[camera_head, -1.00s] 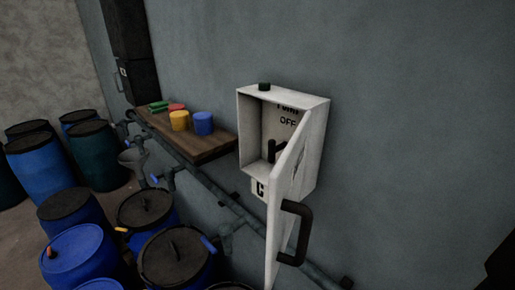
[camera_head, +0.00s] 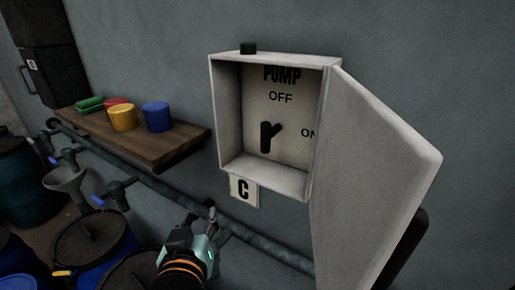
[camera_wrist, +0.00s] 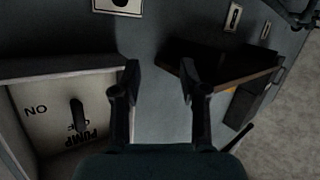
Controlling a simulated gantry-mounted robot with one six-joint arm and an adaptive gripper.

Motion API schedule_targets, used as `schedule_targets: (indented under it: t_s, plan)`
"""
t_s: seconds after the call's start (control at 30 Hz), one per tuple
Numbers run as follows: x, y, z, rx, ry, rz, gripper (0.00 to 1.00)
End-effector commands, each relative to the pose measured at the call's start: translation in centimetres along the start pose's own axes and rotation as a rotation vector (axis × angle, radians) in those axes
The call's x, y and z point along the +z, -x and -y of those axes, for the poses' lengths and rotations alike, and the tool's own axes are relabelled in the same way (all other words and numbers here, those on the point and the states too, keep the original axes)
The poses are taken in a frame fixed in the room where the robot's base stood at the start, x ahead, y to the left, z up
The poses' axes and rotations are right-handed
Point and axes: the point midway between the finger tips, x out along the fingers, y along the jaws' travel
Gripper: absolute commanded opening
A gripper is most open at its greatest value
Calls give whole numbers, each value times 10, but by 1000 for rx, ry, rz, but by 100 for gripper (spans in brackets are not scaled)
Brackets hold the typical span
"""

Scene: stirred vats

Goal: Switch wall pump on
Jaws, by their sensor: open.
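The pump box (camera_head: 230,120) is a pale wall cabinet with its door (camera_head: 365,180) swung open to the right. Inside, a panel reads PUMP, with OFF at the top and ON at the right. The lever (camera_wrist: 77,113) shows there at the left, inside the box.
A wooden shelf (camera_head: 165,152) left of the box holds several coloured containers. A pipe (camera_head: 160,187) with valves runs along the wall below. Blue drums (camera_head: 95,245) stand at lower left. The open door juts into the room at right.

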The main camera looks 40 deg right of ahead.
Motion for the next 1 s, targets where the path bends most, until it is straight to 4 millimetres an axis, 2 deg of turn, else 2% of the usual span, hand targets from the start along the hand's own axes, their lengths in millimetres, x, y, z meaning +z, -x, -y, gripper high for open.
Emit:
schedule_targets:
  t_s: [0.03, 0.17, 0.3, 0.4, 0.53, 0.67, 1.0]
  plan:
    - [-4, -14, -10, 69, -10, -20, 43]
    - [-43, -34, -55, 293, -34, -67, 43]
    - [-89, -30, -108, 530, -56, -114, 43]
    - [-110, -22, -128, 617, -63, -130, 43]
    - [-120, -17, -136, 649, -64, -135, 43]
    - [-122, -22, -140, 651, -63, -133, 43]
    - [-128, -68, -176, 649, -64, -133, 43]
